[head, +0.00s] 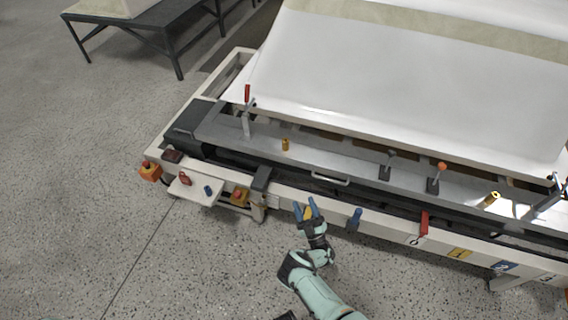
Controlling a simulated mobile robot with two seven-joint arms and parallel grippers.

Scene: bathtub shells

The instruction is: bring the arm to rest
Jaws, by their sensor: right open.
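My right gripper (305,207) has two blue fingers, spread apart, in the lower middle of the head view. It is in front of the near edge of the machine frame (385,222). A small yellow patch shows between the fingers; I cannot tell whether it is part of the gripper or something behind it. My right arm (318,292) comes up from the bottom edge, bent at the wrist. My left gripper is not in view.
A large white tub shell (410,80) lies on the machine. A small shelf (195,190) juts out left. The speckled floor (80,200) is clear.

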